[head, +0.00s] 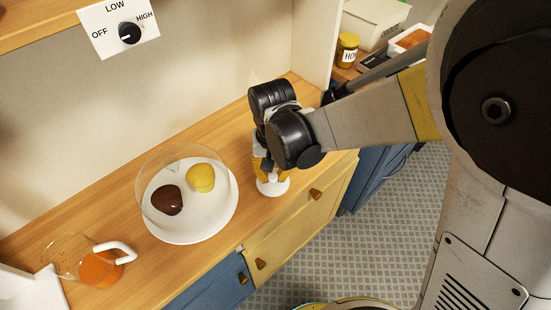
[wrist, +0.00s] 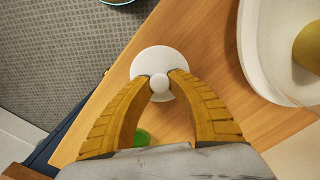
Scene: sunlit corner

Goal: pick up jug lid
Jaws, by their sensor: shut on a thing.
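The jug lid (wrist: 155,60) is a white disc with a round knob, seen from above in the wrist view. My gripper (wrist: 160,84) has its two yellow ribbed fingers closed on the knob from both sides. In the head view, the lid (head: 273,187) shows below my gripper (head: 266,170), at the right part of the wooden counter near its front edge. I cannot tell whether the lid touches the counter.
A white plate (head: 200,236) under a clear dome, with a brown lump (head: 167,200) and a yellow lump (head: 201,178), stands between jug and lid. A dial panel (head: 119,28) is on the wall. A honey jar (head: 347,50) stands at the back right. A green thing (wrist: 142,137) shows beneath my fingers.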

